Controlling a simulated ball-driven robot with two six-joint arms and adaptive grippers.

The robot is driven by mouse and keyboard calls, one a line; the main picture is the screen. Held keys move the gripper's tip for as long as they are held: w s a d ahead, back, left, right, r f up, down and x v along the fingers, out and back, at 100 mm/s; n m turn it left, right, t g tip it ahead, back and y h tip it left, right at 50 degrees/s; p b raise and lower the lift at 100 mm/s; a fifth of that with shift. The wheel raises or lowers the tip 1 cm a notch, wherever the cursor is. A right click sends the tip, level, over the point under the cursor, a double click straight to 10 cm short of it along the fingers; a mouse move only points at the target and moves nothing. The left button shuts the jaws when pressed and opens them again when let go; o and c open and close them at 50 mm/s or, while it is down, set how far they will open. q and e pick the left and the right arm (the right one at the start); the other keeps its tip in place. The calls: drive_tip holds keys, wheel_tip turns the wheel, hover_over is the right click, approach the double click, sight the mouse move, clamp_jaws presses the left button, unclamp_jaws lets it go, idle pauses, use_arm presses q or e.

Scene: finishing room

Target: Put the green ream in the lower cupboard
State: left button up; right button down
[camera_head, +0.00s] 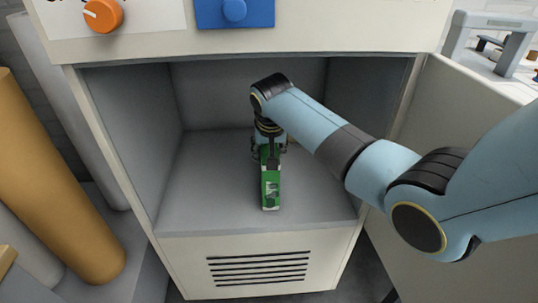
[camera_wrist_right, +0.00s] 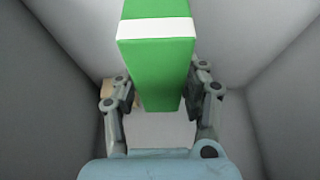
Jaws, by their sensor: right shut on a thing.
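The green ream (camera_head: 270,188) is a narrow green block inside the open lower cupboard (camera_head: 205,195), above the middle of its grey floor towards the front. My right gripper (camera_head: 269,152) reaches down into the cupboard and is shut on the ream. In the right wrist view the ream (camera_wrist_right: 158,75), with a white band, sits between the two fingers of the right gripper (camera_wrist_right: 162,92). I cannot tell whether the ream touches the cupboard floor. My left gripper is not in view.
The cupboard has side walls close on both sides and a vented front panel (camera_head: 259,270) below. An orange knob (camera_head: 103,14) and a blue plate (camera_head: 234,11) are above the opening. An open door (camera_head: 450,115) stands at the right. Large rolls (camera_head: 55,190) stand at the left.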

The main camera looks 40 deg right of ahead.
drive_tip(key=shift+w+f, duration=0.1)
drive_tip(key=shift+f, duration=0.15)
drive_tip(key=c, duration=0.7)
unclamp_jaws()
drive_tip(key=shift+f, duration=0.15)
drive_tip(key=p+v, duration=0.1)
drive_tip(key=v, duration=0.2)
drive_tip(key=shift+r, duration=0.3)
drive_tip(key=s+a+p, duration=0.1)
drive_tip(key=s+a, duration=0.5)
drive_tip(key=s, duration=0.4)
drive_tip(key=shift+s+f+p, duration=0.2)
drive_tip(key=shift+p, duration=0.2)
drive_tip(key=shift+a, duration=0.15)
